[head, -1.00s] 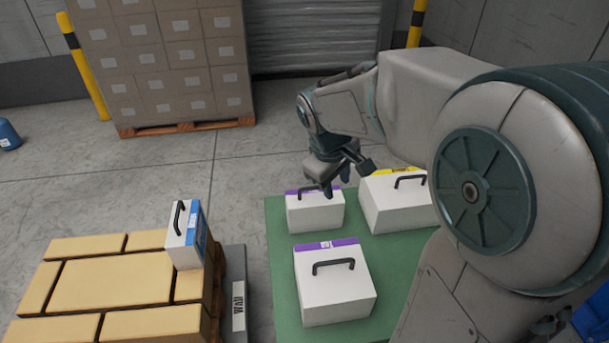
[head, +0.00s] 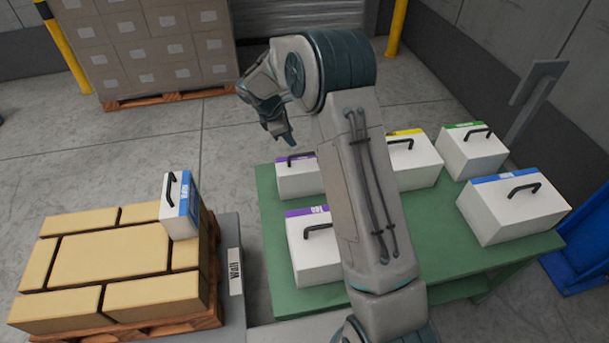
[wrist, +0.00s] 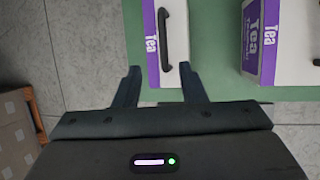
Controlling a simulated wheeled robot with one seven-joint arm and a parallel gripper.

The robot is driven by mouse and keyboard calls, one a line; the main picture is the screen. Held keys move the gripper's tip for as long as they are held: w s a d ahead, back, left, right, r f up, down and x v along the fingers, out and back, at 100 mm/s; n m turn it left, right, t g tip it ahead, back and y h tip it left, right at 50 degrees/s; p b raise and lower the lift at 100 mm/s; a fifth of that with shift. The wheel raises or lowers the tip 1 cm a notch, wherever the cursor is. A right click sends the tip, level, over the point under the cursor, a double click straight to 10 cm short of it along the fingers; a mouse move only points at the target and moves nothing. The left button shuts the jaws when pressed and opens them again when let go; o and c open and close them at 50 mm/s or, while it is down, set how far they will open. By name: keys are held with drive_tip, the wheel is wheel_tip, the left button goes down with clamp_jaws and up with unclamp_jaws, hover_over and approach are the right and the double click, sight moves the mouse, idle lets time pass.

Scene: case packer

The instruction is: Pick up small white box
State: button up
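A small white box (head: 299,182) with a purple label strip and black handle stands at the back left of the green table. It also shows in the wrist view (wrist: 176,72), its purple side reading "Tea". My gripper (head: 283,138) is in the air above and slightly left of this box, empty. In the wrist view, my open gripper (wrist: 160,70) has its fingers apart near the handle's lower end, not gripping it. Another small white box (head: 176,228), with a blue side and black handle, stands on the right edge of the pallet stack.
On the green table (head: 440,240) stand a larger purple-label box (head: 308,262), partly behind my arm, and yellow (head: 415,172), green (head: 474,155) and blue (head: 515,215) label boxes. Tan cartons (head: 110,260) fill the left pallet. A carton stack (head: 150,50) stands behind.

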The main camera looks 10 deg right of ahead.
sight(302, 154)
drive_tip(key=x, duration=0.7)
drive_tip(key=shift+d+f+p, duration=0.15)
drive_tip(key=shift+f+p, duration=0.05)
drive_tip(key=shift+p, duration=0.15)
drive_tip(key=shift+s+p+x, duration=0.1)
drive_tip(key=shift+p+x, duration=0.2)
drive_tip(key=shift+x, duration=1)
drive_tip(key=shift+s+p+x, duration=0.15)
drive_tip(key=shift+p+x, duration=0.15)
drive_tip(key=shift+x, duration=1)
drive_tip(key=shift+a, duration=0.2)
clamp_jaws()
